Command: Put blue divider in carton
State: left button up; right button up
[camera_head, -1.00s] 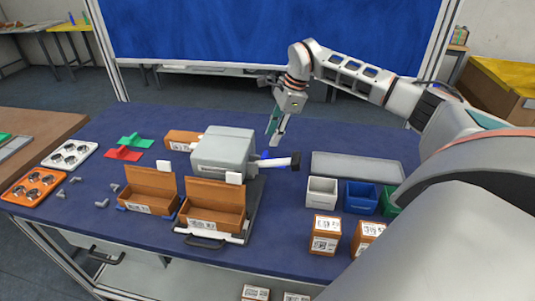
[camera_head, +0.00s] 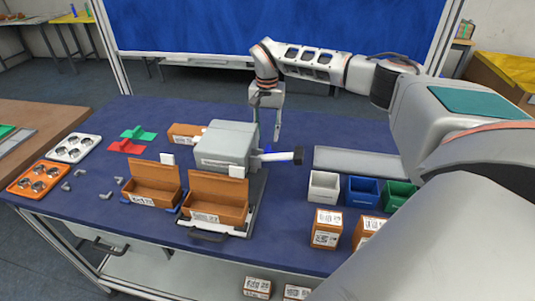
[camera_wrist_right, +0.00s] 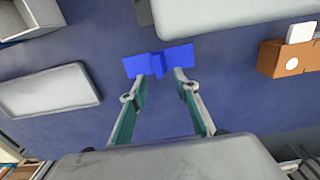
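The blue divider (camera_wrist_right: 158,60) lies on the blue table top in the right wrist view, between and just beyond my right fingertips. In the head view only a small part of the divider (camera_head: 268,150) shows, behind the grey machine. My right gripper (camera_wrist_right: 160,76) is open and empty, pointing down over the divider; it also shows in the head view (camera_head: 266,134). Two open brown cartons stand at the front of the table, one on the left (camera_head: 153,184) and one in front of the machine (camera_head: 217,197). My left gripper is not in view.
The grey machine (camera_head: 226,144) with a white-and-black handle (camera_head: 277,156) stands close to my right gripper. A grey tray (camera_head: 352,161) and white (camera_head: 323,187), blue (camera_head: 360,191) and green bins are at right. Green (camera_head: 139,133) and red (camera_head: 127,147) dividers lie left.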

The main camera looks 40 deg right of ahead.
aim_at(268, 147)
notch_tip(268, 147, down, 5)
jog(key=shift+s+r+p, duration=0.1)
jog(key=shift+p, duration=0.2)
jog(key=shift+c, duration=0.5)
grip_shut()
